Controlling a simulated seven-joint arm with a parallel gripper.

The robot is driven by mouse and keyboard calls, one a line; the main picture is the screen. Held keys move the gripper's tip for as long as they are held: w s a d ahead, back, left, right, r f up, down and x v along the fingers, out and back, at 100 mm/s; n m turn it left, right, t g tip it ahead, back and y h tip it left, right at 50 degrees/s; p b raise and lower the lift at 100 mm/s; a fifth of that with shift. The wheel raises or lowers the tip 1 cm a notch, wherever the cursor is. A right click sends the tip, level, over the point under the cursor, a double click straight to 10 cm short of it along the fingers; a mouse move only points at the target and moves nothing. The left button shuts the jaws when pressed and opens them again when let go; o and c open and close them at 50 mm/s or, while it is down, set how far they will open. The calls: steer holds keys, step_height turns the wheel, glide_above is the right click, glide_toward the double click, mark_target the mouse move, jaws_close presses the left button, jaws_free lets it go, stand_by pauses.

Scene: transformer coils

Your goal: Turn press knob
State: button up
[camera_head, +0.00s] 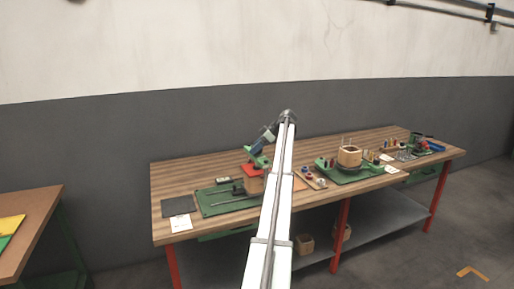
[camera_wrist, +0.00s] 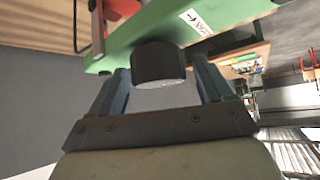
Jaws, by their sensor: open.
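The press knob (camera_wrist: 159,64) is a black cylinder on the face of a green bar (camera_wrist: 150,30) in the wrist view. A white label (camera_wrist: 197,22) with a black arrow is on the bar to its right. My gripper (camera_wrist: 161,68) is open, one finger on each side of the knob, with visible gaps. I cannot tell how deep the fingers reach. In the head view my gripper (camera_head: 262,143) is at the green top of the press (camera_head: 257,154), above a red part (camera_head: 254,169). The knob is too small or hidden there.
The press stands by a green mat (camera_head: 215,204) on the wooden workbench (camera_head: 200,158). A wooden coil block (camera_head: 349,156) on another green mat (camera_head: 365,173) stands to the right, with small parts around it. A dark pad (camera_head: 178,206) lies at the left end.

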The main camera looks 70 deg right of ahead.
steer(key=shift+c, duration=0.3)
steer(key=c, duration=0.9)
steer(key=shift+m+h, duration=0.3)
steer(key=shift+m, duration=0.1)
steer(key=m+h, duration=0.2)
steer(key=m, duration=0.1)
steer(key=shift+s+a+h, duration=0.1)
steer(key=shift+a+h, duration=0.05)
steer(key=shift+h, duration=0.15)
steer(key=m+h, duration=0.2)
steer(key=m, duration=0.1)
steer(key=shift+m+g+h, duration=0.3)
steer(key=shift+m+h, duration=0.3)
steer(key=shift+m, duration=0.2)
steer(key=shift+c, duration=0.2)
steer(key=shift+d, duration=0.2)
